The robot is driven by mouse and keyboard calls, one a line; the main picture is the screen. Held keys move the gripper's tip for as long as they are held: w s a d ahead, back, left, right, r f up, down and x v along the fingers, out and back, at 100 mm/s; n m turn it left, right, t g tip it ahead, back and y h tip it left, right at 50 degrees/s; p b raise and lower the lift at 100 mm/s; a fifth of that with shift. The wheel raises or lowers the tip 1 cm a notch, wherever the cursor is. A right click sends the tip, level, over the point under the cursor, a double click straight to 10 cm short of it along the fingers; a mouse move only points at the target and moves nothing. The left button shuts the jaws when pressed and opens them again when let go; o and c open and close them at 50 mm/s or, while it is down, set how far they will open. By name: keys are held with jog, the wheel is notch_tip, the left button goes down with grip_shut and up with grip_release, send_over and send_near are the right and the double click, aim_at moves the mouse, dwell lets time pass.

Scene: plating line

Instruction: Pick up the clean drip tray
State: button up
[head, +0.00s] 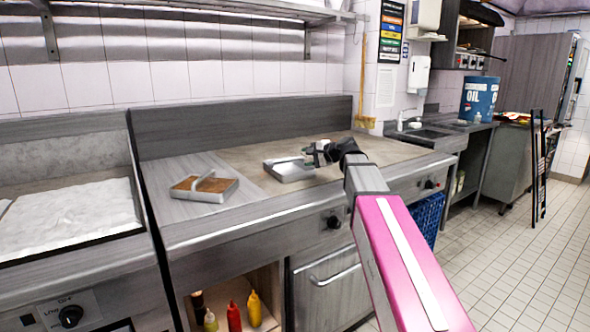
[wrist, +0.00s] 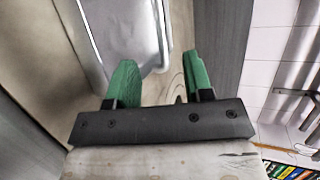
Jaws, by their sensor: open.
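The clean drip tray (head: 290,174) is a bare, shiny metal tray on the flat steel cooking top in the head view. Its metal surface also fills the upper left of the wrist view (wrist: 128,40). My gripper (head: 318,153) is at the tray's right end in the head view. In the wrist view my gripper (wrist: 157,66) has its two green fingers apart with nothing held between them. A second tray (head: 227,192) with brown residue and a handle sits to the left.
The cooking top (head: 345,152) has a raised back panel (head: 240,122) behind it. A white-covered surface (head: 75,219) lies left. Red and yellow bottles (head: 254,308) stand on the shelf below. A blue oil drum (head: 479,98) stands at the far right.

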aim_at(290, 160)
jog(key=x, duration=1)
jog(key=shift+a+f, duration=0.1)
jog(key=shift+a, duration=0.35)
jog(key=shift+c, duration=0.3)
grip_shut()
